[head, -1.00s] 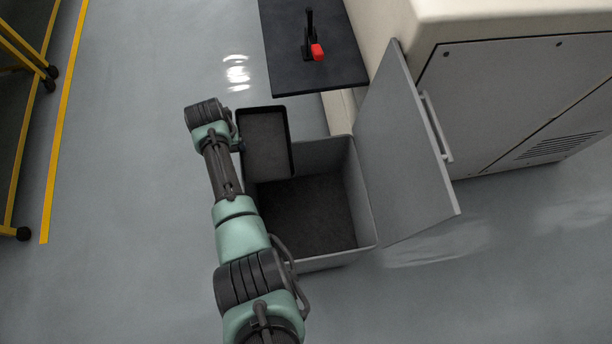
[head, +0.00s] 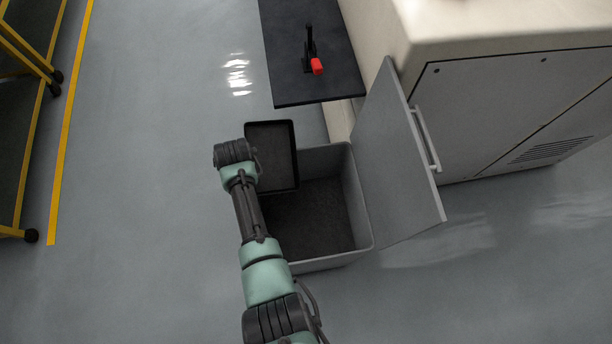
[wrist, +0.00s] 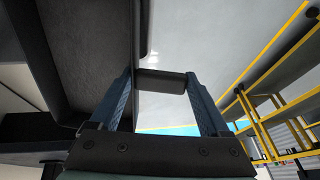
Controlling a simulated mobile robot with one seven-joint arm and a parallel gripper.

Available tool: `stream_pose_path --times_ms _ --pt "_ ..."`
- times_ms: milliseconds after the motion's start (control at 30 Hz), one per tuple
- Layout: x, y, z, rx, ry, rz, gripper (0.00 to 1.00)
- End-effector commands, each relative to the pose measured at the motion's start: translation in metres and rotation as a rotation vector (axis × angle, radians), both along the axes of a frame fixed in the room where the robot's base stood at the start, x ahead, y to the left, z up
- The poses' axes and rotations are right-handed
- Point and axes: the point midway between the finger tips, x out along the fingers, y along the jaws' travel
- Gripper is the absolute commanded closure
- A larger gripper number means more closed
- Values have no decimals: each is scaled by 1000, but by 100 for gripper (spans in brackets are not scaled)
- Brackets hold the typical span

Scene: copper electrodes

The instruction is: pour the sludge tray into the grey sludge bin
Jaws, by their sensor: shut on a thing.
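The dark rectangular sludge tray (head: 271,150) is over the left rear part of the open grey sludge bin (head: 361,205) in the head view. It looks tilted, with its right side toward the bin. Its inside is dark, and I cannot tell how much sludge is in it. My gripper (head: 255,164) is at the tray's left side, its fingers mostly hidden by my wrist. In the wrist view my gripper (wrist: 160,82) is shut on a dark bar at the tray's edge, and the tray (wrist: 95,45) fills the upper left. The bin's floor looks dark grey.
A black shelf (head: 300,85) with a red-tipped lever (head: 316,66) is behind. Yellow racks (head: 25,60) stand far left. The floor left of the bin is clear.

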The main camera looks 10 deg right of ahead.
Motion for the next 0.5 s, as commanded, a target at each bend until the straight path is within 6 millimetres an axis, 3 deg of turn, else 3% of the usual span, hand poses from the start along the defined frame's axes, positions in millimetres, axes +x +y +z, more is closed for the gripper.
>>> stream_pose_path --times_ms 500 --pt "-18 -11 11 67 -122 0 100"
